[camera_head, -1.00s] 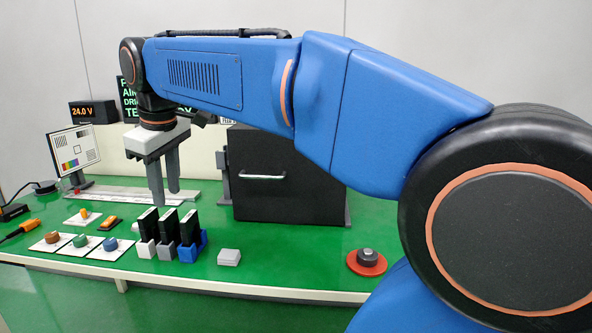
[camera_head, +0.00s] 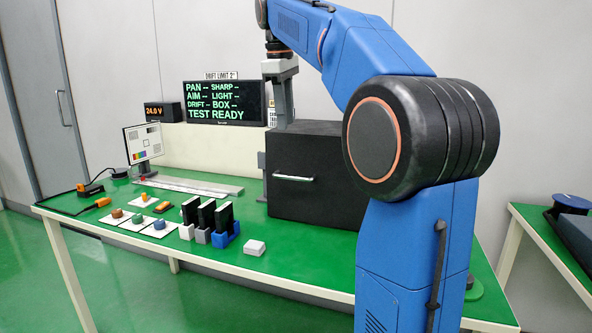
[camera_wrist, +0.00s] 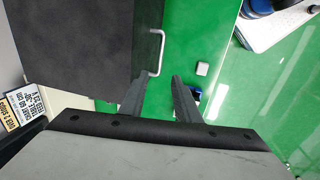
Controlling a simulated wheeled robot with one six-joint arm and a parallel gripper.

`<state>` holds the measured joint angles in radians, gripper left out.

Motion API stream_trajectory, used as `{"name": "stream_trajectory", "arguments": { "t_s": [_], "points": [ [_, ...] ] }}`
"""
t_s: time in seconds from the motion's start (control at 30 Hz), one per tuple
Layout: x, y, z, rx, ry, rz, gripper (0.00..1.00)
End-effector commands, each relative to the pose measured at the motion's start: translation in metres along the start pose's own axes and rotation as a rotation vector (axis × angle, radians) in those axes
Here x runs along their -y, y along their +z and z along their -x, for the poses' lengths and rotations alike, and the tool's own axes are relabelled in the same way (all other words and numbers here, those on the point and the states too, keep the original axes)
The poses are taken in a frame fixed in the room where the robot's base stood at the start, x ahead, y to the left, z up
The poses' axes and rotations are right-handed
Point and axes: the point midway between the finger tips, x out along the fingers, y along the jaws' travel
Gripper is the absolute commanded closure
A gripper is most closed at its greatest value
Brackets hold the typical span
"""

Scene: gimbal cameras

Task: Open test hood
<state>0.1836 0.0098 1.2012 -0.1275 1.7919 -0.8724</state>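The test hood (camera_head: 325,155) is a large black box on the green bench, and it looks shut. Its pale bar handle (camera_head: 294,178) is on the front face. My gripper (camera_head: 283,105) points down at the hood's upper left edge in the head view; only part of its fingers shows there. In the wrist view my gripper (camera_wrist: 156,82) has its two grey fingers apart with nothing between them. The handle (camera_wrist: 160,52) lies just beyond the fingertips, beside the dark hood (camera_wrist: 75,45). I cannot tell the height gap between fingers and handle.
Several black modules in holders (camera_head: 207,220) and a small white block (camera_head: 255,247) stand in front of the hood. A display (camera_head: 224,103) reading "TEST READY" is behind. A second green table (camera_head: 535,240) is at right. The bench's left front has knobs on cards (camera_head: 138,220).

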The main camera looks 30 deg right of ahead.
Motion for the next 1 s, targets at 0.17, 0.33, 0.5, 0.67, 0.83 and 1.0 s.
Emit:
{"name": "stream_trajectory", "arguments": {
  "t_s": [0.17,0.33,0.5,0.67,0.83,1.0],
  "points": [
    [0.001,0.001,-0.03,0.002,-0.002,-0.001,0.71],
    [0.001,0.001,-0.059,0.001,-0.001,-0.001,0.71],
    [0.001,0.0,-0.09,0.001,-0.002,-0.001,0.71],
    [0.001,0.0,-0.118,0.001,-0.002,-0.001,0.71],
    [0.001,0.0,-0.142,0.0,-0.001,-0.001,0.71],
    [0.0,0.0,-0.156,0.0,0.0,-0.001,0.71]
  ]
}}
